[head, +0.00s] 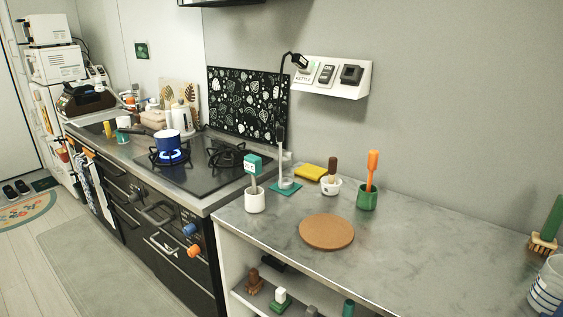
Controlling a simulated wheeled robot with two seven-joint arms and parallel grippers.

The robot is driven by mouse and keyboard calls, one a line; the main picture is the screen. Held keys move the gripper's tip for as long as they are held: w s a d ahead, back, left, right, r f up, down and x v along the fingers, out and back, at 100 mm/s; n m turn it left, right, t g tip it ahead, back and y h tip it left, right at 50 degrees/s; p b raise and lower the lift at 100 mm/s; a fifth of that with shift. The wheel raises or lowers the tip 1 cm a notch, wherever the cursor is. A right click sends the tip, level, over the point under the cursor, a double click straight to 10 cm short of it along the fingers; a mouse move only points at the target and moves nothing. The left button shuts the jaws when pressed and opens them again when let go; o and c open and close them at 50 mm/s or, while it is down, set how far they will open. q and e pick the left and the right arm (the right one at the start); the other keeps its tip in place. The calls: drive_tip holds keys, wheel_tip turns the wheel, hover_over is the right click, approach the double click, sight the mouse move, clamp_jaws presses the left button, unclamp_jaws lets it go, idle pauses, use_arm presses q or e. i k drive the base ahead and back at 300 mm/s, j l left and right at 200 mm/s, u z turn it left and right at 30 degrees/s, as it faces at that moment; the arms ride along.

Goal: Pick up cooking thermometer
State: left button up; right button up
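What looks like the cooking thermometer (253,165) stands upright in a white cup (255,203) on the grey counter, near the edge by the stove. It has a teal head with a small pale display and a grey stem. The lower part of its stem is hidden inside the cup. Neither of my grippers shows in the head view.
A clear stand on a teal base (285,187), a yellow sponge (311,172), a white pot with a brown-handled tool (331,186) and a green cup (367,199) stand nearby. A cork mat (326,232) lies in front. A blue pot (166,139) sits over a lit burner.

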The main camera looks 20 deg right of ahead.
sight(252, 164)
drive_tip(key=i+z, duration=0.45)
drive_tip(key=i+j+z, duration=0.15)
drive_tip(key=i+z, duration=0.35)
